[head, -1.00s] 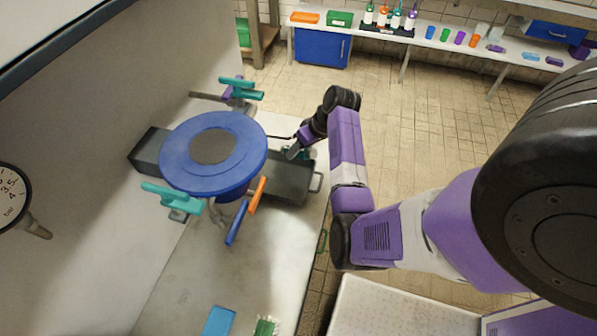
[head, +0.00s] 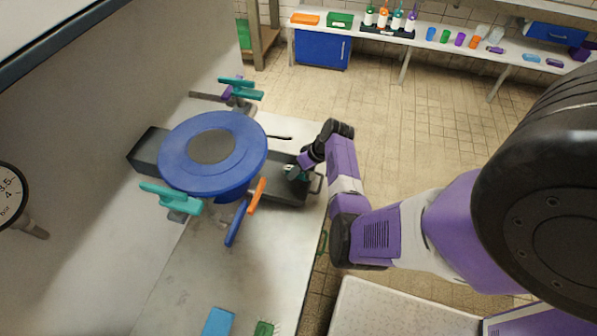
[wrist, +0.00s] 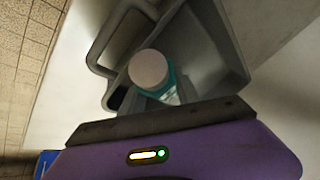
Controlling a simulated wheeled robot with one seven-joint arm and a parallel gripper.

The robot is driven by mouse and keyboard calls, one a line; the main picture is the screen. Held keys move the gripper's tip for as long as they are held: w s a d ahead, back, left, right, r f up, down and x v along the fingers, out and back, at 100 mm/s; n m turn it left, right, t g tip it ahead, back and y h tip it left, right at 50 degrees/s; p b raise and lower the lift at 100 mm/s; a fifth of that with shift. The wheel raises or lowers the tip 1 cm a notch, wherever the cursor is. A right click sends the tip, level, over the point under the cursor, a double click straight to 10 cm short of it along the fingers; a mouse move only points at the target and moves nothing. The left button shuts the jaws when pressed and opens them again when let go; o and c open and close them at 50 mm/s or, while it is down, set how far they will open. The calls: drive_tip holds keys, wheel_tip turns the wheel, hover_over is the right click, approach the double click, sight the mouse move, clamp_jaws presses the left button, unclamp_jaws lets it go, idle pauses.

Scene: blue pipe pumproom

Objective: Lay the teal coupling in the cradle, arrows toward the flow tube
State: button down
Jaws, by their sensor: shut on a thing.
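My gripper (head: 297,171) is over the right end of a dark grey tray (head: 270,190) with a loop handle. In the wrist view its jaws (wrist: 160,98) are shut on the teal coupling (wrist: 168,78). The coupling shows a round, flat, pale beige end, with a teal band and a white patch beside it. It is inside the outline of the grey tray walls (wrist: 215,45); I cannot tell whether it touches the bottom. No arrows can be made out. I cannot pick out the cradle or the flow tube for sure.
A large blue disc (head: 235,165) covers the tray's middle, close left of my gripper. Teal handles (head: 170,197), an orange lever (head: 257,195) and a blue lever (head: 237,222) stick out around it. The bench (head: 190,285) in front is mostly clear.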

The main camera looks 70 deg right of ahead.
drive_tip(key=shift+f, duration=0.15)
drive_tip(key=c, duration=0.9)
unclamp_jaws()
